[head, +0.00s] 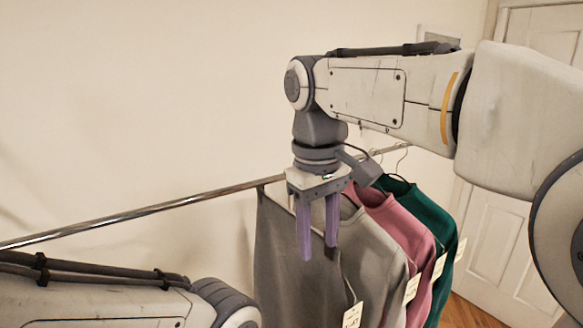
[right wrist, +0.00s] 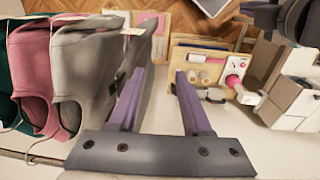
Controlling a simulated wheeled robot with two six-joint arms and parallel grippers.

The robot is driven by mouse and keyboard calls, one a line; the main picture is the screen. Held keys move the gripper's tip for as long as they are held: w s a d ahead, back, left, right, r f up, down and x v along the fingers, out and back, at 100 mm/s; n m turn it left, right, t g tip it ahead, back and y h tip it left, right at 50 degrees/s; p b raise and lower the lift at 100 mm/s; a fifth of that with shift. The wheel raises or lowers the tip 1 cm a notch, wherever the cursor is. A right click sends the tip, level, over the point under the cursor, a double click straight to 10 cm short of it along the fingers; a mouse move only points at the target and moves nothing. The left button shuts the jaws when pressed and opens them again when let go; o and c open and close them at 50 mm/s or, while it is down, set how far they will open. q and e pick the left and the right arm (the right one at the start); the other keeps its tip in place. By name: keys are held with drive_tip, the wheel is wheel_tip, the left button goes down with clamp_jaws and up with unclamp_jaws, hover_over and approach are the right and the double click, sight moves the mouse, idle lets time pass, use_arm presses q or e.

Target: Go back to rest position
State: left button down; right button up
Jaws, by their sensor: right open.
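My right gripper (head: 318,228) hangs pointing down in front of the grey sweater (head: 300,275) in the head view. Its purple fingers are apart with nothing between them. In the right wrist view the open fingers (right wrist: 155,100) show with the grey sweater (right wrist: 88,70) close to the left finger; I cannot tell whether they touch. My left arm (head: 120,300) enters at the lower left of the head view, but its gripper is out of the frame.
A metal rail (head: 130,213) carries the grey, pink (head: 385,217) and green (head: 425,215) sweaters with tags. A white door (head: 500,240) stands at right. Wooden trays (right wrist: 205,62) with spools and a sewing machine (right wrist: 290,90) are below. The rail's left is empty.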

use_arm(q)
wheel_tip(320, 180, down, 6)
drive_tip(key=b, duration=0.6)
drive_tip(key=shift+s, duration=0.4)
use_arm(e)
drive_tip(key=s+f, duration=0.9)
drive_tip(key=f, duration=0.3)
drive_tip(key=s+f+y, duration=0.1)
drive_tip(key=s+f, duration=0.8)
drive_tip(key=f, duration=0.4)
drive_tip(key=shift+s+d+f+n+g+y, duration=0.2)
drive_tip(key=shift+d+n+g+y, duration=0.1)
